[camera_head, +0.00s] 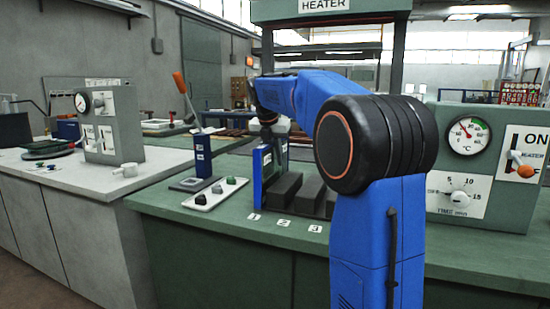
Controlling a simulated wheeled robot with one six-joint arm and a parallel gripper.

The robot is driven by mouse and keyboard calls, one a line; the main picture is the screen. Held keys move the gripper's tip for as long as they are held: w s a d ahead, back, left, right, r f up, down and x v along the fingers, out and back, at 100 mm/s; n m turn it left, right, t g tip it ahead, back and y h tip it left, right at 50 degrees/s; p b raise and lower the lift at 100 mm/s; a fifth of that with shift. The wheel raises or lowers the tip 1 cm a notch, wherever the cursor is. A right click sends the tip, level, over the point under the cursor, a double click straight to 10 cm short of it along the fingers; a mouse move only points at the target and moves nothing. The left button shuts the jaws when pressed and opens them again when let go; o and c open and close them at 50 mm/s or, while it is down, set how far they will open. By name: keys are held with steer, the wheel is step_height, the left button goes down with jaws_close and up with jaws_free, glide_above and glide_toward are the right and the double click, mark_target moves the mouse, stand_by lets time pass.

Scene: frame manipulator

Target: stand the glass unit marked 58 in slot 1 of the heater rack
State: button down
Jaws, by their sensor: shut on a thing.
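A blue-edged glass unit (258,178) stands upright at the left end of the heater rack, in line with the slot label 1 (254,217). Its number cannot be read from here. My gripper (267,137) is at its top edge, shut on it; the fingertips are small and dark in this view. The heater rack (283,191) shows as dark blocks on the green bench, with labels 2 (284,222) and 3 (315,228) to the right. My arm hides the rack's right part. Whether the unit's bottom is fully seated cannot be told.
A heater panel with a dial (468,135), timer knob and orange-tipped switch (525,170) stands right. The green bench front is clear.

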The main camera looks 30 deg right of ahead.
steer(key=shift+f, duration=0.25)
stand_by(0.6)
steer(key=c, duration=1.6)
jaws_free()
steer(key=shift+o, duration=0.2)
